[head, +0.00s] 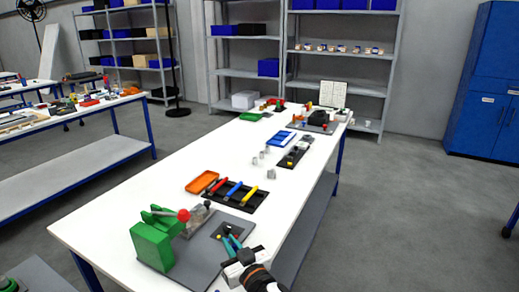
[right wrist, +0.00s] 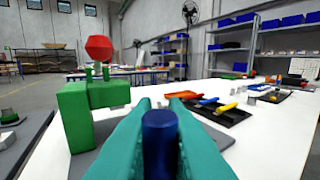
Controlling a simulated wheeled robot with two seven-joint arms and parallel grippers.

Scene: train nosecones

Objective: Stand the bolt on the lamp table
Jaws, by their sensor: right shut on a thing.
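My right gripper (head: 230,240) is over the near end of the long white table (head: 165,228), above a dark grey plate. Its teal fingers also show in the right wrist view (right wrist: 160,130), shut on a dark blue cylinder (right wrist: 160,132), which I take to be the bolt. The cylinder stands roughly upright between the fingers, and its lower part is hidden. In the head view it is too small to make out clearly. I cannot tell which table is the lamp table. My left gripper is not in view.
A green press (head: 153,245) with a red knob (head: 184,215) stands left of my right gripper. An orange tray (head: 202,182) and a black tray with coloured-handled tools (head: 262,208) lie beyond. Small grey cylinders (head: 272,174) stand farther back. The table's left front is clear.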

